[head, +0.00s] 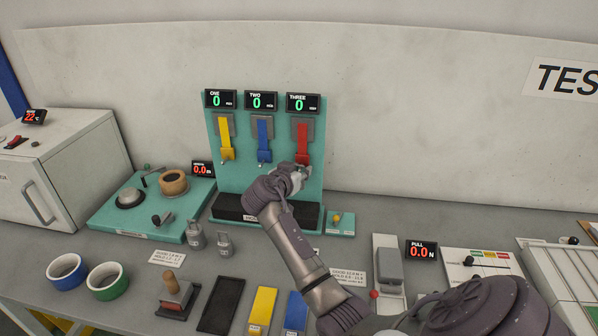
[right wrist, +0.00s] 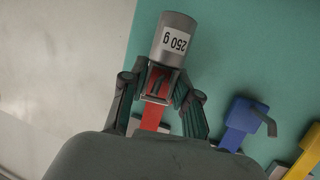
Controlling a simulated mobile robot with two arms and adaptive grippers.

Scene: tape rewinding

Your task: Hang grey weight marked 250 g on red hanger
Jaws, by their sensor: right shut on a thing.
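The red hanger (head: 302,142) is the rightmost of three coloured hangers on the teal board, under display THREE, which reads 0. My right gripper (head: 301,170) is at its lower end, in front of the board. In the right wrist view, which is turned upside down, the grey weight (right wrist: 173,40) shows its inverted 250 g label. My right gripper (right wrist: 162,92) is shut on the weight's upper end, with the red hanger (right wrist: 152,118) showing between the fingers. Whether the weight's hook bears on the hanger is hidden. My left gripper is out of view.
The blue hanger (head: 264,138) and yellow hanger (head: 225,138) hang to the left, empty. Two grey weights, one (head: 195,236) and another (head: 225,245), stand on the table. A dark tray (head: 232,208) lies at the board's foot. A pull gauge (head: 389,268) stands to the right.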

